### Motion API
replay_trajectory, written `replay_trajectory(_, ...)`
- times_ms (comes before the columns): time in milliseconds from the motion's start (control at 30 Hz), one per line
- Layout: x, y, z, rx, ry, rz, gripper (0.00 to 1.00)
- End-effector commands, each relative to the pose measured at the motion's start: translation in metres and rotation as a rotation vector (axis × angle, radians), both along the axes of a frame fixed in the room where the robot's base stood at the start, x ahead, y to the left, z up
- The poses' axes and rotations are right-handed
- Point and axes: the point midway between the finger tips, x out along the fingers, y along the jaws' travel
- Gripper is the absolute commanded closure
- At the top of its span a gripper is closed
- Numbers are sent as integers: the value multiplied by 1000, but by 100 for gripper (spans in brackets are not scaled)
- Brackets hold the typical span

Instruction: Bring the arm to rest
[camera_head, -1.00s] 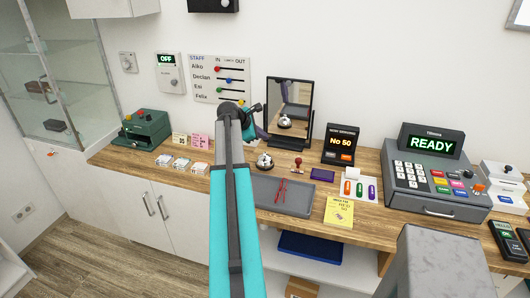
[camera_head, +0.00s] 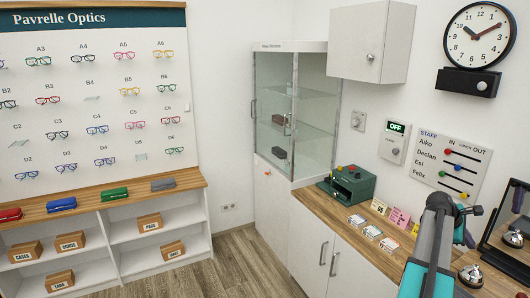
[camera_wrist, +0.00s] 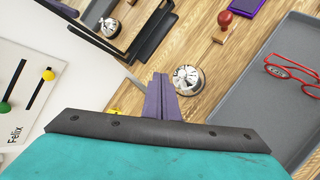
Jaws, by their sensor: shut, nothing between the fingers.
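My teal and grey arm (camera_head: 430,250) reaches up from the bottom edge at the right of the head view, over the wooden counter (camera_head: 335,218). My gripper (camera_wrist: 160,85) shows in the wrist view as two purple fingers close together, with nothing between them. A silver bell (camera_wrist: 187,80) is just right of the fingertips in that view. In the head view a bell (camera_head: 471,275) is beside the arm at the lower right. The gripper's fingers are small and partly hidden there.
The wrist view shows a grey tray (camera_wrist: 242,100) with red glasses (camera_wrist: 292,75), a red stamp (camera_wrist: 224,19) and a mirror's dark frame (camera_wrist: 153,32). A green machine (camera_head: 349,184) and small card stacks stand on the counter. A glass cabinet (camera_head: 292,110) is behind; floor (camera_head: 240,268) is clear.

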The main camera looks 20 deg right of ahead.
Motion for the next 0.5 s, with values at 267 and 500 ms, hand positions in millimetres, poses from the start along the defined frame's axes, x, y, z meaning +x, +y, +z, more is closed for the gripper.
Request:
replay_trajectory(267,94,59,-75,67,47,137,100)
replay_trajectory(500,156,130,-150,139,94,253,100)
